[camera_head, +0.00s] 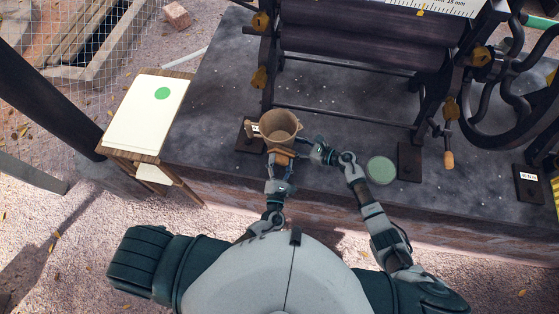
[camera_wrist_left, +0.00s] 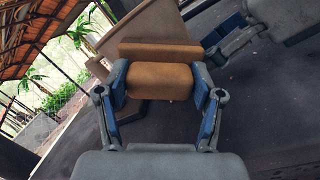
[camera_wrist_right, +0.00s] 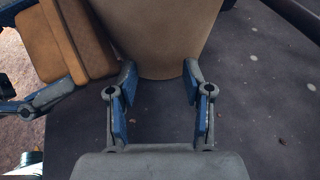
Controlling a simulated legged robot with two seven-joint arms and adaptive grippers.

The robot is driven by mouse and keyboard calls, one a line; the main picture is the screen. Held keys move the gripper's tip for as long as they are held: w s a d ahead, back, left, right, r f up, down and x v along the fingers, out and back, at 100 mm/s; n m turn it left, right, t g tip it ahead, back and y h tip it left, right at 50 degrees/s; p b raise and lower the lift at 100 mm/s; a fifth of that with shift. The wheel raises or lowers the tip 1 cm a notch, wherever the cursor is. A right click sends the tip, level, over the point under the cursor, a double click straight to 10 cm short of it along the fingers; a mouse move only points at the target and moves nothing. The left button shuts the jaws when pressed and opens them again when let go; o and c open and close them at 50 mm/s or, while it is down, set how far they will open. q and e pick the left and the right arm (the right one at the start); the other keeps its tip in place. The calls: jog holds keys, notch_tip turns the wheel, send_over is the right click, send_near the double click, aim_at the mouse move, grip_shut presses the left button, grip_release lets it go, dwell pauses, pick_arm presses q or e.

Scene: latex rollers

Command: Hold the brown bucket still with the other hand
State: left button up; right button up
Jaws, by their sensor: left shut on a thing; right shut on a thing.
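The brown bucket (camera_head: 279,124) is upright near the front edge of the dark slab, left of centre. Its open top faces up and looks empty. My left gripper (camera_head: 281,163) is shut on the orange-brown block handle (camera_wrist_left: 160,80) on the bucket's near side. My right gripper (camera_head: 308,146) comes from the right and is shut on the bucket's lower wall. In the right wrist view the tan wall (camera_wrist_right: 155,35) lies between its blue-padded fingers, and the handle block (camera_wrist_right: 65,40) shows at the left. The bucket's underside is hidden.
A roller machine (camera_head: 365,40) with dark rollers stands behind the bucket, with a crank grip (camera_head: 449,159) at the right. A white-topped stand (camera_head: 146,115) with a green dot is at the left.

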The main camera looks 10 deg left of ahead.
pick_arm(q)
jog(key=shift+s+a, duration=0.15)
jog(key=shift+a, duration=1.6)
jog(key=shift+s+d+f, duration=0.1)
jog(key=shift+s+f, duration=0.1)
jog(key=shift+s, duration=1.3)
jog(key=shift+s+d+f, duration=0.1)
jog(key=shift+s+f, duration=0.1)
jog(key=shift+s, duration=1.25)
jog(key=shift+s, duration=0.1)
jog(key=s, duration=0.2)
jog(key=shift+s+f, duration=0.15)
jog(key=shift+s, duration=0.25)
jog(key=shift+w, duration=0.1)
jog(key=shift+w+a+r, duration=0.1)
jog(key=shift+w+r, duration=0.1)
jog(key=shift+w, duration=1.5)
jog(key=shift+w+a+r, duration=0.1)
jog(key=shift+w+r, duration=0.1)
jog(key=shift+w, duration=1.5)
